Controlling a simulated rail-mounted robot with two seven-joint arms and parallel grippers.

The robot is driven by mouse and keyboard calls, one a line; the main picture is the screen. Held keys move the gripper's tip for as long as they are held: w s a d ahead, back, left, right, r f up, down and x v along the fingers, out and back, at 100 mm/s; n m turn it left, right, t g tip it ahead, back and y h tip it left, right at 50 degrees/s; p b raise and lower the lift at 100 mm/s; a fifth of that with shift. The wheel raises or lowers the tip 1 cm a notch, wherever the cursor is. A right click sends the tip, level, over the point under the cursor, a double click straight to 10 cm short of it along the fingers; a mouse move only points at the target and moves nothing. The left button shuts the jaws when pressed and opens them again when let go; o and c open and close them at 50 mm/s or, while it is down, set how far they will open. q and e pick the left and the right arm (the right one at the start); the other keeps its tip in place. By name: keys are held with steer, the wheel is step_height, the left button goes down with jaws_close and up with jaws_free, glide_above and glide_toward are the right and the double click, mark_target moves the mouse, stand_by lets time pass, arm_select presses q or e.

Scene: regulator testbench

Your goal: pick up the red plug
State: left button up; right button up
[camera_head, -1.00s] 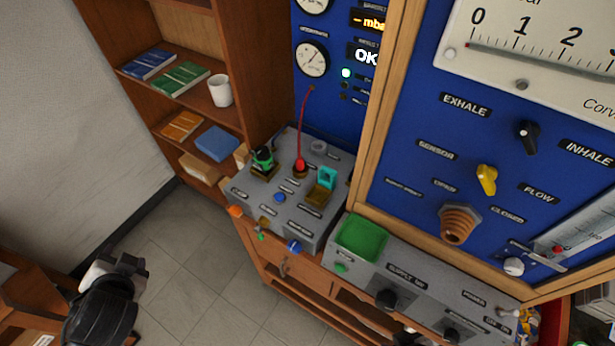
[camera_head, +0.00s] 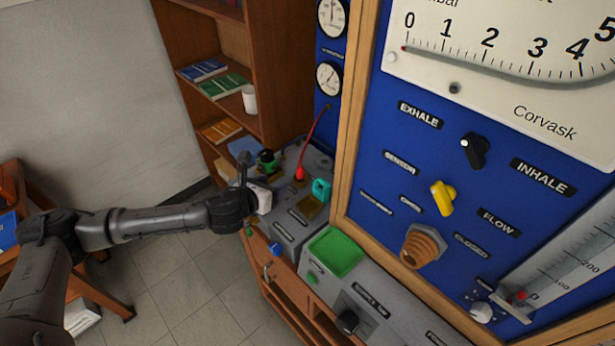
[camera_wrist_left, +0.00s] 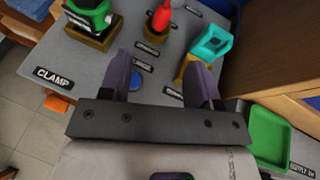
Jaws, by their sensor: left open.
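The red plug (camera_head: 299,174) stands upright on the grey bench box (camera_head: 290,232), with a red cable running up to the blue panel. In the left wrist view the plug (camera_wrist_left: 161,17) shows at the top edge, its upper part cut off, seated in a small brown base. My left gripper (camera_head: 261,186) is over the near left side of the box, short of the plug. In the wrist view its two fingers (camera_wrist_left: 160,78) are apart with nothing between them, and the plug is beyond them. My right gripper is not in view.
A green-and-black fitting (camera_wrist_left: 90,18) stands left of the plug, and a cyan connector (camera_wrist_left: 212,43) stands right of it, near the right finger. A green tray (camera_head: 337,252) lies on the bench to the right. The tall blue panel (camera_head: 365,150) rises behind.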

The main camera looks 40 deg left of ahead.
mark_target(298, 172)
arm_select(q)
steer(key=shift+m, duration=0.6)
steer(key=x, duration=0.7)
steer(key=shift+w+d+f+p, duration=0.1)
steer(key=shift+w+f+p, duration=0.05)
steer(key=shift+w+p, duration=0.25)
steer(key=shift+p+x, duration=0.4)
steer(key=shift+x, duration=1.95)
steer(key=shift+w+d+f, duration=0.15)
steer(key=shift+w+f, duration=0.2)
steer(key=shift+w, duration=0.25)
steer(key=shift+c, duration=0.2)
jaws_close()
